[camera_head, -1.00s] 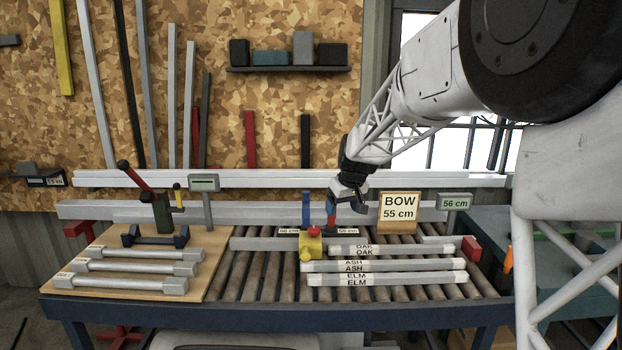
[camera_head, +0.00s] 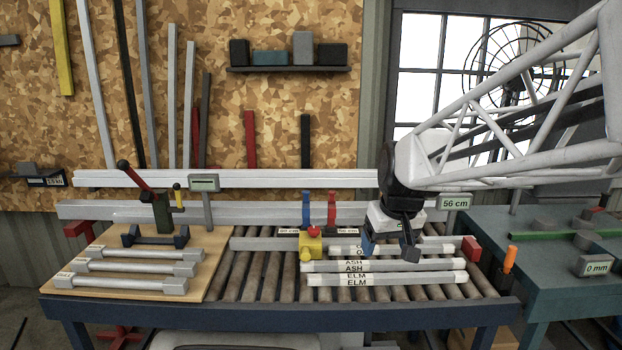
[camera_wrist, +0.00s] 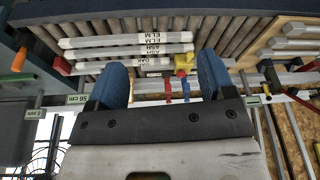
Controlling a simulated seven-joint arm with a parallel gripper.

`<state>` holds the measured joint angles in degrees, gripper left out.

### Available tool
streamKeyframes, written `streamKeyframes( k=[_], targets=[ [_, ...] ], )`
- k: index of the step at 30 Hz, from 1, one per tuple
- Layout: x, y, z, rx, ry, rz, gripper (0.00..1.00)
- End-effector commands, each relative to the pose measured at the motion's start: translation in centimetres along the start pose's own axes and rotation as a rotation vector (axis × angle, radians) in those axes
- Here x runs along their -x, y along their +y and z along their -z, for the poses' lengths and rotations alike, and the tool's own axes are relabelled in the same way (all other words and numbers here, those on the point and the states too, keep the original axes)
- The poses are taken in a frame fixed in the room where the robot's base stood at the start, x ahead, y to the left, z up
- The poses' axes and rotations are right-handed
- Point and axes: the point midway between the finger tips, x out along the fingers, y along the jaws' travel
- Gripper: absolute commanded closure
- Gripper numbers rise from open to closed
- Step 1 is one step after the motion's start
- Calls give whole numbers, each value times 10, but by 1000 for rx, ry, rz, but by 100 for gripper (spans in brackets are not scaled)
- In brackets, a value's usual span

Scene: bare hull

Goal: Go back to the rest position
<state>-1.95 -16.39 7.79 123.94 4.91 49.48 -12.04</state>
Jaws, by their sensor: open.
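My gripper (camera_head: 389,249) is open and empty, above the right part of the roller table (camera_head: 260,290). In the head view it hides most of the BOW sign and part of the OAK bar (camera_head: 345,250). In the wrist view its two blue fingers (camera_wrist: 160,85) stand wide apart with nothing between them. The ASH bar (camera_head: 420,265) and the ELM bar (camera_head: 420,279) lie on the rollers below it. A red lever (camera_head: 331,208) and a blue lever (camera_head: 306,210) stand upright to its left.
A yellow block with a red knob (camera_head: 311,245) sits at the bars' left ends. A wooden board (camera_head: 215,245) with several grey bars lies at left. A red block (camera_head: 471,248) and a 56 cm display (camera_head: 455,202) are at right.

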Motion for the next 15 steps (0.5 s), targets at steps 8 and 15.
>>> streamKeyframes(
  k=[8,15],
  targets=[
    [14,-3,-78,-62,-12,-24,24],
    [18,-6,-144,-117,-22,-46,24]
  ],
)
